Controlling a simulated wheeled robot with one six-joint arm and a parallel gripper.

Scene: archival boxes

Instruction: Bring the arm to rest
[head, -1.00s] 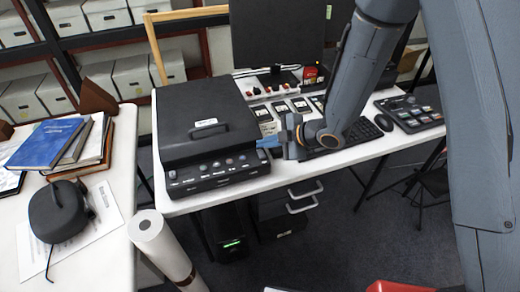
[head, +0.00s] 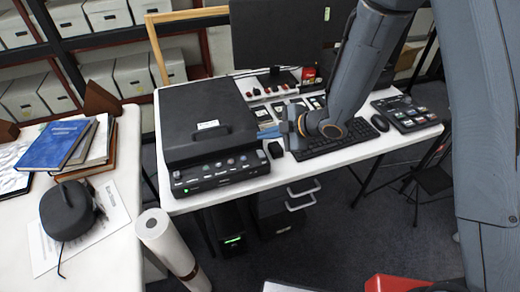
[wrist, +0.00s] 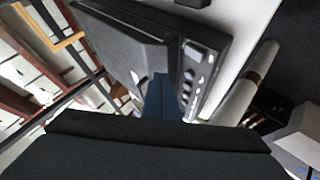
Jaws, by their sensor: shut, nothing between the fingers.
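My gripper (head: 268,132) is shut and empty. Its blue fingertips point left, just right of the black flatbed scanner (head: 205,125) and over the desk. In the wrist view the closed blue fingers (wrist: 162,98) reach toward the scanner (wrist: 135,35), which looks tilted there. I cannot tell the exact gap between fingers and scanner. My forearm comes down from the top right of the head view and hides part of the desk's back.
The white desk (head: 330,160) also bears a keyboard (head: 335,138), a small black object (head: 275,150), a monitor (head: 275,40) and a button panel (head: 406,113). A paper roll (head: 172,248) stands below. Books (head: 55,145) lie on the left table. Boxes fill the back shelves.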

